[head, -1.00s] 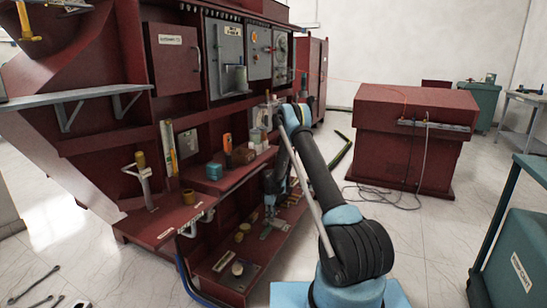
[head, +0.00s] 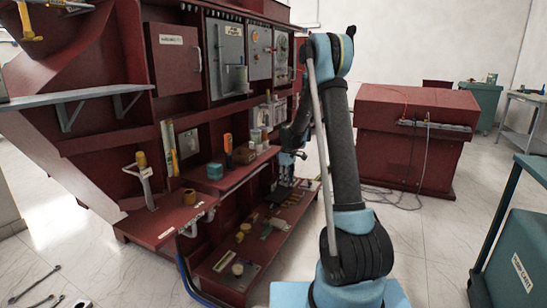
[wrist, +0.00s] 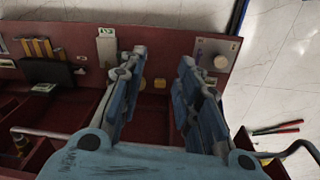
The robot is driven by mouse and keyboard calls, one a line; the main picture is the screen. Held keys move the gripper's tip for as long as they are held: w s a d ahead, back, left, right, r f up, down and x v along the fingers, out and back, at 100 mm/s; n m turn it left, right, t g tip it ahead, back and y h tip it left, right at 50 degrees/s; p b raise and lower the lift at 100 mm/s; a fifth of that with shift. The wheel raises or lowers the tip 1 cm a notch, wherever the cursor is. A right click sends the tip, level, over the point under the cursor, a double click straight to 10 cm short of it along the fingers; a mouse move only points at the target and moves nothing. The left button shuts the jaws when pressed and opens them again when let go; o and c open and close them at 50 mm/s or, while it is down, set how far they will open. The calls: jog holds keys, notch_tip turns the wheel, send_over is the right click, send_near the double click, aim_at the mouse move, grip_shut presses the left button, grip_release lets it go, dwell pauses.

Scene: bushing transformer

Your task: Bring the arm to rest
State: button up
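My gripper (wrist: 158,72) is open in the wrist view, with its two blue and grey fingers spread apart and nothing held between them. In the head view my gripper (head: 286,178) is small and partly hard to make out, above the far part of the low red shelf (head: 214,270). My arm (head: 343,155) stands raised and bent in the middle of the head view.
The red transformer cabinet (head: 110,90) fills the left. Small parts lie on the low shelf, and a teal block (head: 215,171) is on the ledge above. A red box unit (head: 405,155) stands at the right, a green cart (head: 520,250) at the front right.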

jog(key=s+d+r+m, duration=0.35)
jog(key=s+r, duration=0.45)
jog(key=s, duration=0.4)
jog(key=s+d+r+m, duration=0.2)
jog(key=s+d+r, duration=0.4)
jog(key=s, duration=0.6)
jog(key=s+d+f+m, duration=0.1)
jog(key=s+f+m, duration=0.1)
jog(key=s, duration=1)
jog(key=s+d+f+m+t, duration=0.1)
jog(key=s+d+f+m, duration=0.1)
jog(key=s, duration=1)
jog(key=shift+s+f+m, duration=0.3)
jog(key=shift+f+m, duration=0.35)
jog(key=shift+f, duration=0.3)
jog(key=shift+w, duration=0.1)
jog(key=shift+w+f, duration=0.2)
jog(key=shift+w, duration=0.15)
